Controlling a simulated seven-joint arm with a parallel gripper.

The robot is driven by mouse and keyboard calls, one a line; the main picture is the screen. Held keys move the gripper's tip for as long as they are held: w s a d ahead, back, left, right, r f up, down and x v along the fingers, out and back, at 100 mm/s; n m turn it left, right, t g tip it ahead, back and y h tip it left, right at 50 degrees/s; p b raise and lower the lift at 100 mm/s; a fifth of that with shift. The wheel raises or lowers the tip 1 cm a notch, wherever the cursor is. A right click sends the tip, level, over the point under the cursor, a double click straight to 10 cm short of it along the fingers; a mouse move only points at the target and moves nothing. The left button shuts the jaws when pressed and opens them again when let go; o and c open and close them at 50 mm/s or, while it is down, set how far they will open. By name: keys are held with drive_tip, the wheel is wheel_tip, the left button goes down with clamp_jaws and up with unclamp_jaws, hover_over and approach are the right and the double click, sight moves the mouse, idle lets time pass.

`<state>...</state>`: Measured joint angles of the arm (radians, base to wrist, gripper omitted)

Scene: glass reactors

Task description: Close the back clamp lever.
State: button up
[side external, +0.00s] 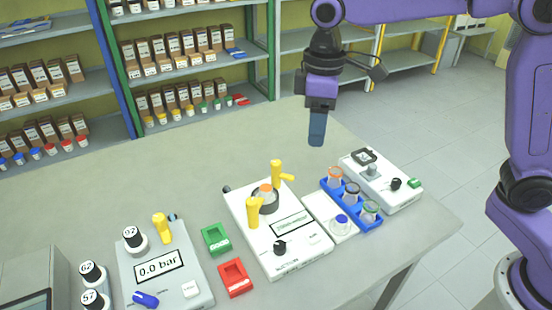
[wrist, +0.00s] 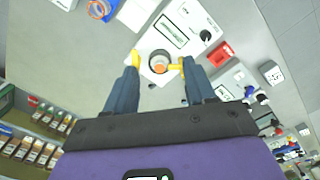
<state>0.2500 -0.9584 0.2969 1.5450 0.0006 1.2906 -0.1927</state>
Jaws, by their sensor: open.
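The reactor station (side external: 285,235) is a white box with a dark ring holding an orange-capped vessel (side external: 266,191). Two yellow clamp levers flank the vessel. The farther, back lever (side external: 279,173) stands upright with its arm pointing right, away from the vessel. The nearer lever (side external: 253,212) has its top turned toward the vessel. My gripper (side external: 317,142) is above the table, behind and right of the back lever, apart from it. In the wrist view my gripper (wrist: 159,72) is open and empty. The back lever (wrist: 135,58) shows there beside the left fingertip, partly hidden.
A blue rack (side external: 352,205) with capped vials stands right of the station, before a white stirrer-like device (side external: 380,180). Green (side external: 215,238) and red (side external: 235,278) holders and a pressure box (side external: 165,268) stand left. The table behind the station is clear.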

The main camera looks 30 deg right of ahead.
drive_tip(key=m, duration=0.1)
hover_over(276, 162)
wheel_tip(276, 162, down, 17)
drive_tip(key=shift+f, duration=0.1)
idle(0.5)
clamp_jaws()
